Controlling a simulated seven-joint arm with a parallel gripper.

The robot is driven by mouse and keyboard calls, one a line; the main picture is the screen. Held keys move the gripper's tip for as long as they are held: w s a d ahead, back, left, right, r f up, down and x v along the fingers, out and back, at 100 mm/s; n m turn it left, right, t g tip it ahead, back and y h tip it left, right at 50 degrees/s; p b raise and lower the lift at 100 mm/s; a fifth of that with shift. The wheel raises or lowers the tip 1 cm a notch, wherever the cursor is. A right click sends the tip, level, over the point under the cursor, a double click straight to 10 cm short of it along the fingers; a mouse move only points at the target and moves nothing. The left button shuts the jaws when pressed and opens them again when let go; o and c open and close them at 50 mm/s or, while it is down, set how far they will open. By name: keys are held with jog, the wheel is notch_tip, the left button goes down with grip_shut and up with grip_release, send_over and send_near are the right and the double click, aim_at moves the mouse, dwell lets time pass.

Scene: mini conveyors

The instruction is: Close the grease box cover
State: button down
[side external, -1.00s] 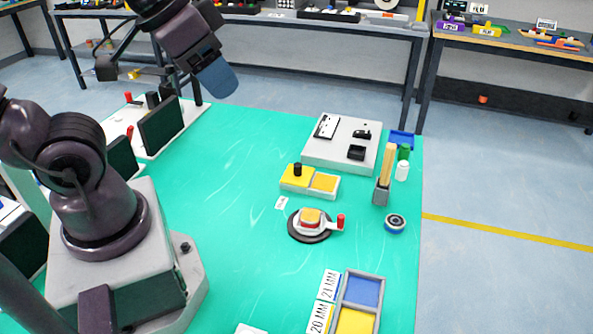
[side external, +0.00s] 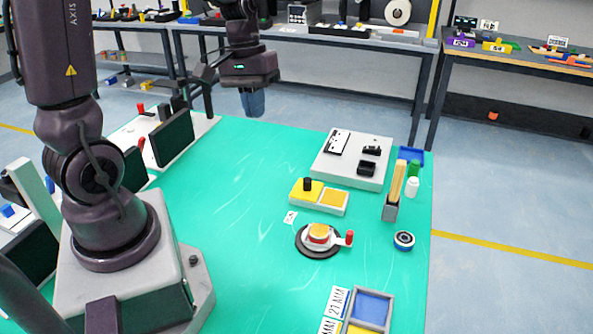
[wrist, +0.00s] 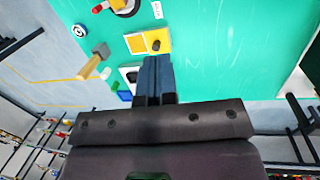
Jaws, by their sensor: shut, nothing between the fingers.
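The grease box (side external: 333,211) appears to be the low white box with two yellow sections on the green mat. Its left section has a yellow cover (side external: 297,188) with an upright black knob (side external: 307,184). Its right section shows orange-yellow, with no knob over it. In the wrist view the box (wrist: 135,43) lies just beyond the fingertips, with the black knob (wrist: 156,45) close to them in the picture. My gripper (side external: 252,114) points down, high above the mat's far edge, apart from the box. Its blue fingers (wrist: 155,60) are together and empty.
A grey platform (side external: 345,174) with black parts stands behind the box. A turntable (side external: 318,252) with a red-tipped crank is in front. The mat's left-middle (side external: 235,200) is clear.

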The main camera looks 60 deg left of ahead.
aim_at(307, 185)
jog(key=w+a+f+n+t+h, duration=0.1)
jog(key=a+f+n+h, duration=0.2)
jog(key=a+f+n, duration=0.4)
jog(key=w+a+f+n+h, duration=0.2)
jog(key=a+f+n+h, duration=0.15)
jog(key=a+f, duration=0.45)
jog(key=w+d+f+n+t, duration=0.1)
jog(key=w+d+f, duration=0.2)
jog(key=w+d+f+n+t, duration=0.1)
jog(key=w+d+f+n, duration=0.1)
jog(key=w+d+f, duration=0.1)
jog(key=shift+n, duration=0.25)
jog(key=d, duration=0.1)
jog(key=w+d, duration=0.1)
jog(key=d, duration=0.1)
jog(key=shift+w+d+f, duration=0.15)
jog(key=shift+f, duration=0.05)
jog(key=shift+w+d, duration=0.2)
jog(key=shift+d, duration=0.25)
jog(key=w+d, duration=0.5)
jog(key=shift+w+d, duration=0.2)
jog(key=shift+d, duration=0.05)
